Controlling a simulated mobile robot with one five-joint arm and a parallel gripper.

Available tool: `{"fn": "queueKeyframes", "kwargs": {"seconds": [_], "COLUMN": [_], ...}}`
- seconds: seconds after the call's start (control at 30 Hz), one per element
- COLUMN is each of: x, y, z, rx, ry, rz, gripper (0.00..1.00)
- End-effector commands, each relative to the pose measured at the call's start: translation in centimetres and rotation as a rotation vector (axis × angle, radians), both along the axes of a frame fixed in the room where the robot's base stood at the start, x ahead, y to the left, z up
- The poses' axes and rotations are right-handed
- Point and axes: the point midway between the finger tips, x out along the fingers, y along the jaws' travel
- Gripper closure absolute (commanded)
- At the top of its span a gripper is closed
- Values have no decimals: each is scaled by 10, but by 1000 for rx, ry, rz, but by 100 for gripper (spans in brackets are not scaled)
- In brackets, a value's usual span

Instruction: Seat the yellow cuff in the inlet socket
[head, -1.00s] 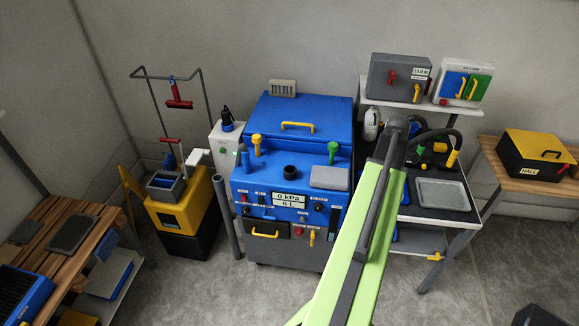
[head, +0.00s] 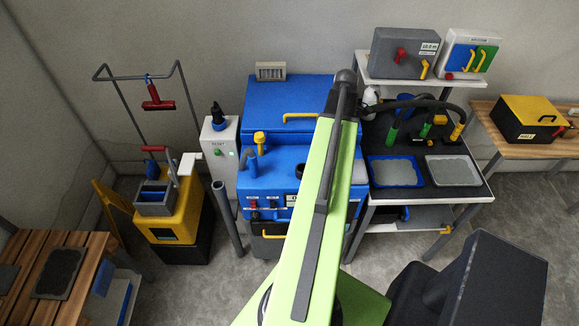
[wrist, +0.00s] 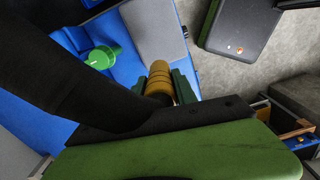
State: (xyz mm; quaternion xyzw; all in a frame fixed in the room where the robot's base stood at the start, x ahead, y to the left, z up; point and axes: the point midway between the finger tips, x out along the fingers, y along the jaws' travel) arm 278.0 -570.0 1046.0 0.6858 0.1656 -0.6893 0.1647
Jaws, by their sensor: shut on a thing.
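In the wrist view my gripper (wrist: 160,92) is shut on the yellow cuff (wrist: 158,78), an ochre ribbed cylinder between its dark green fingers. A thick black hose (wrist: 60,80) crosses the left of that view towards the gripper. The cuff appears over or beside the right part of the blue machine (wrist: 75,100). In the head view my gripper and the held cuff are hidden behind my lime arm. A dark round socket (head: 300,169) on the machine's top, which looks like the inlet, shows just left of the arm. Whether the cuff touches it cannot be told.
A green knob (wrist: 103,57) and a grey pad (wrist: 158,30) are close to the cuff. A yellow-ended fitting (head: 457,131) and green fittings (head: 393,135) with dark hoses stand on the right table. A yellow fitting (head: 259,139) stands on the machine's left.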

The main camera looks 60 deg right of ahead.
Motion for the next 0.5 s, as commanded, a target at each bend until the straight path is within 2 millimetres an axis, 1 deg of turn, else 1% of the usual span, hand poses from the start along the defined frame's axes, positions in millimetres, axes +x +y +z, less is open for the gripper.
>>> {"fn": "queueKeyframes", "kwargs": {"seconds": [0.07, 0.17, 0.27, 0.4, 0.5], "x": [-3, 2, 18, 46, 64], "y": [0, 5, 20, 44, 59], "z": [0, -8, -26, -50, -63], "rx": [0, 0, 0, 0, 0], "ry": [1, 0, 0, 0, 0], "rz": [-5, -6, -4, -4, -6], "gripper": [100, 100, 100, 100, 100]}}
